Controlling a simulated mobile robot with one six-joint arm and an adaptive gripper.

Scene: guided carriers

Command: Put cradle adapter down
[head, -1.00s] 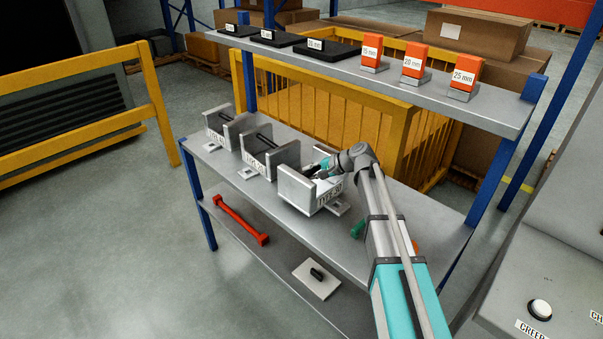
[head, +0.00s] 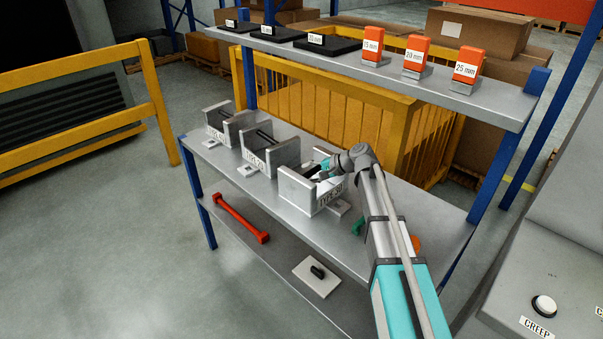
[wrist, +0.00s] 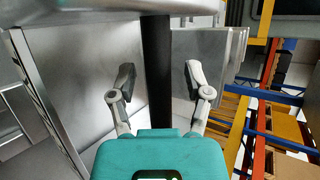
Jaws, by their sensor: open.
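The TYPE-30 cradle adapter (head: 298,189), a grey U-shaped block with upright side walls, sits upright on the middle shelf (head: 390,235), rightmost in a row of three. My gripper (head: 322,170) is down between its walls, largely hidden by the wall and my arm in the head view. In the wrist view my gripper (wrist: 158,85) is open. Its fingers stand apart on either side of a dark bar (wrist: 157,60), with visible gaps. The adapter's grey walls (wrist: 75,75) fill the left of that view.
Two similar cradles, TYPE-20 (head: 283,152) and another (head: 214,118), stand to the left. The upper shelf (head: 490,105) above holds black plates and orange-topped blocks (head: 414,50). A red bar (head: 240,218) and a pale plate (head: 316,282) lie on the bottom shelf.

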